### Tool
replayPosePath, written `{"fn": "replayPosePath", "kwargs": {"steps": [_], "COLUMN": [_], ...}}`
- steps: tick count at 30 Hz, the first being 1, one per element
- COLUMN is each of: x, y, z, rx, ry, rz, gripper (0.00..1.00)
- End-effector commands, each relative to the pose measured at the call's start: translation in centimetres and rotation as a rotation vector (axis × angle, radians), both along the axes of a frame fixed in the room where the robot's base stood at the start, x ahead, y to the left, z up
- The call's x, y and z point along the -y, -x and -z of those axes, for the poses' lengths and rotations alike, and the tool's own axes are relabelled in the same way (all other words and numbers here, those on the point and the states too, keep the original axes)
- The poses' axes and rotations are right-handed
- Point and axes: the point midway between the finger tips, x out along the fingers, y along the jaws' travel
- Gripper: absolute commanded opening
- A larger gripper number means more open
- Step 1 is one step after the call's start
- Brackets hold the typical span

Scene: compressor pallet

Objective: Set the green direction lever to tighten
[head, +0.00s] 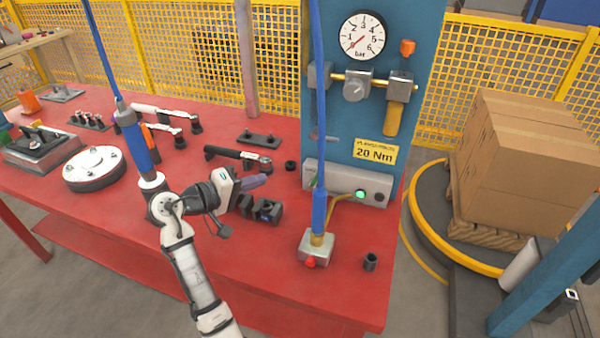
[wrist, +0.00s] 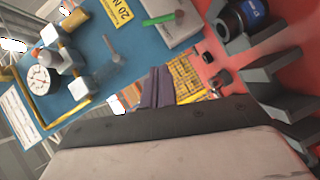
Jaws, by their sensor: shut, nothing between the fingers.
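The green direction lever (wrist: 158,19) shows in the wrist view as a flat green bar on the side of the grey control box (wrist: 180,36). In the head view the lever (head: 314,181) is a small green sliver at the left end of the grey box (head: 335,181), at the foot of the blue panel. Its set direction cannot be read. My gripper (head: 262,180) is shut and empty over the red table, left of the box and apart from the lever. Its purple-grey fingers (wrist: 158,88) show in the wrist view.
A blue hanging tool (head: 319,210) on a grey block stands in front of the box. A black-handled wrench (head: 238,155) lies behind my gripper, and black clamp blocks (head: 266,211) sit beside it. The yellow 20 Nm sign (head: 375,151) is above the box.

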Motion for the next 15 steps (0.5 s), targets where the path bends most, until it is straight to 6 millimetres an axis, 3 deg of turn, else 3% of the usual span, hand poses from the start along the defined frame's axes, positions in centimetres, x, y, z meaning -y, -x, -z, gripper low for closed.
{"fn": "replayPosePath", "kwargs": {"steps": [8,15], "x": [0.2,2.7], "y": [-0.2,-2.3], "z": [0.0,0.4], "rx": [0.002,0.000], "ry": [0.000,0.001], "rz": [-0.003,-0.001], "gripper": [0.00,0.00]}}
